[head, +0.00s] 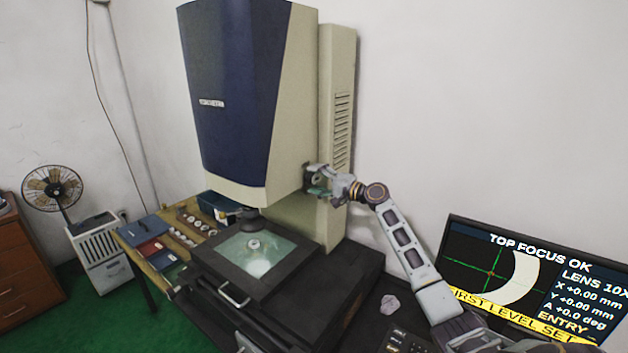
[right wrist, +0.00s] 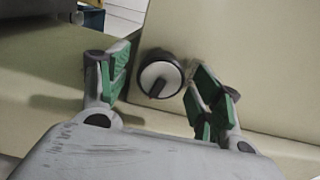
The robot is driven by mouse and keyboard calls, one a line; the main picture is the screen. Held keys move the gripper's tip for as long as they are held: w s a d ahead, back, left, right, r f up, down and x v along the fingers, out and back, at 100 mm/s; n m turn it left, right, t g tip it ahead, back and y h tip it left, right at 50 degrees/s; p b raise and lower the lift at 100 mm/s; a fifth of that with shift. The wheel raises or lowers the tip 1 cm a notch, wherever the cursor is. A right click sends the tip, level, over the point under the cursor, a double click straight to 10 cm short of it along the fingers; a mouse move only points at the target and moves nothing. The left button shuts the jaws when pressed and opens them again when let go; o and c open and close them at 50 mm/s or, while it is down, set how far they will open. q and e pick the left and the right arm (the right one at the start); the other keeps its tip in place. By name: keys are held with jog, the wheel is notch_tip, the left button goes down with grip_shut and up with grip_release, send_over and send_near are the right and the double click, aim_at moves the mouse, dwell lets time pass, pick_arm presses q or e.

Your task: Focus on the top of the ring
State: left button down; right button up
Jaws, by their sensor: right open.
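The bearing ring (head: 254,244) lies on the lit glass stage (head: 283,246) of the tall blue and cream measuring machine (head: 240,95), below its lens. My right gripper (head: 318,185) is at the side of the machine head. In the right wrist view a round black and silver knob (right wrist: 160,78) sits on the cream panel between the green-padded fingers of this gripper (right wrist: 163,90). The fingers are open and apart from the knob. The monitor (head: 535,280) reads "TOP FOCUS OK", "LENS 10X" and "FIRST LEVEL SET", with a white arc beside a crosshair. My left gripper is not in view.
A wooden side table (head: 165,245) at the left holds coloured trays and several rings. A keypad (head: 405,342) and a crumpled cloth (head: 390,305) lie on the dark bench before the monitor. A fan (head: 52,190) stands at the far left.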

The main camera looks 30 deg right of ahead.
jog(key=v, duration=1)
jog(key=shift+s+d, duration=0.15)
jog(key=shift+s, duration=0.1)
jog(key=shift+f, duration=0.1)
dwell(0.6)
